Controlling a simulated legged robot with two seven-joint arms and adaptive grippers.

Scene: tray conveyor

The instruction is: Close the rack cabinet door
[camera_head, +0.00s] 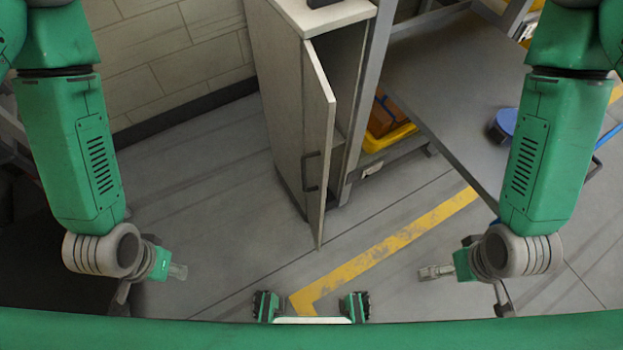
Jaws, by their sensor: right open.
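The rack cabinet (275,90) stands upright at the top middle, light grey with a flat top. Its door (320,125) is ajar, swung out toward me, with a gap on the right side where the dark inside (343,75) shows. A dark bar handle (307,173) sits on the door's face. My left gripper (179,271) is left of the door and nearer to me, touching nothing; its jaw state is unclear. My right gripper (430,272) is open and empty, right of the door and apart from it.
A grey table (455,75) stands right of the cabinet, with a blue round object (504,122) at its right. A yellow bin (388,138) with brown boxes sits low beside the cabinet. A yellow line (400,240) crosses the floor. Floor before the door is clear.

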